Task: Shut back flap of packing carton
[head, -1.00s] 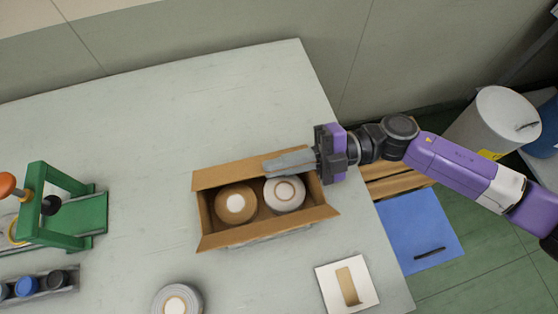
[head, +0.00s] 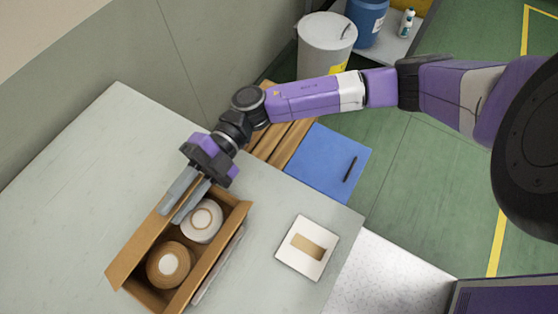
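The packing carton (head: 233,212) stands open on the pale table with two rolls inside. One is a brown roll (head: 184,257) with a pale core; the other is a white roll (head: 214,231). The back flap (head: 136,250) is the long brown panel on the carton's left side in the head view, standing open and tilted outward. My gripper (head: 170,215) is over the far end of this flap, beside the white roll. Its two grey fingers are apart. They hide that end of the flap, and I cannot tell whether they touch it.
A white square tray (head: 324,235) with a tan piece lies right of the carton. A blue sheet (head: 309,165) with a dark pen and wooden slats (head: 264,147) lie beyond the table edge. A white bin (head: 322,55) stands at the back. The table left of the carton is clear.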

